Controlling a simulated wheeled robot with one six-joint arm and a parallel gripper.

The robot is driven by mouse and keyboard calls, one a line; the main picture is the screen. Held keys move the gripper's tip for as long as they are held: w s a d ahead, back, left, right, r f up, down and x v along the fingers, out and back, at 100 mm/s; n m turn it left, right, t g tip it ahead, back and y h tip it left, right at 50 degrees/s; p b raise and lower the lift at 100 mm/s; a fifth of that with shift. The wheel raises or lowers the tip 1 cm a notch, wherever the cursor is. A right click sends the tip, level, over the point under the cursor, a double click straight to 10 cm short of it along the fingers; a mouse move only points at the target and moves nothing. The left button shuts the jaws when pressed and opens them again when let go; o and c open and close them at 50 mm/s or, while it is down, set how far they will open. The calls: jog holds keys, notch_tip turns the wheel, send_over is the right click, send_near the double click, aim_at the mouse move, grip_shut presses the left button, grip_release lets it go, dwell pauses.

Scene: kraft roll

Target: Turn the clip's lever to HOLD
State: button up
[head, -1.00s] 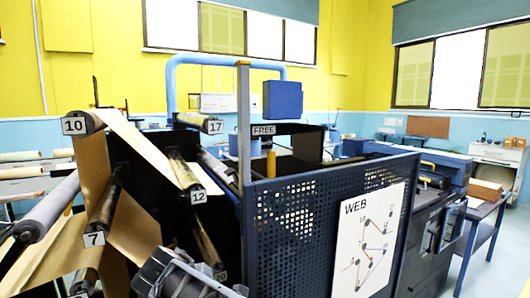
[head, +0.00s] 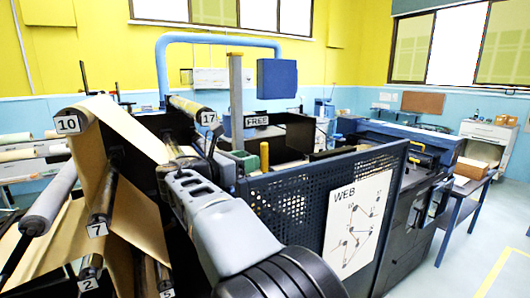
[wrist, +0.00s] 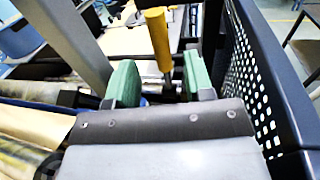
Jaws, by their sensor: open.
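The clip's lever has a yellow handle (head: 264,156) and stands roughly upright behind the perforated panel, below a sign reading FREE (head: 256,120). In the wrist view the yellow handle (wrist: 158,40) rises from a dark stem in the gap between my fingers, touching neither pad. My gripper (wrist: 160,82) is open, with green pads left and right of the stem. In the head view my gripper (head: 240,162) is just left of the lever, partly hidden by my own arm. I cannot tell whether the stem is fully between the pads. No HOLD sign shows.
A grey post (head: 236,100) stands close to my gripper's left. The perforated panel (head: 285,200) with a WEB chart (head: 357,222) borders it on the right. Kraft paper (head: 130,130) runs over numbered rollers at left. A blue box (head: 277,78) hangs above.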

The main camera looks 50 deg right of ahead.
aim_at(262, 156)
jog(key=d, duration=0.2)
jog(key=d+p, duration=0.1)
jog(key=d, duration=0.3)
jog(key=shift+s+d, duration=0.3)
jog(key=shift+s, duration=0.05)
jog(key=shift+c, duration=0.4)
grip_shut()
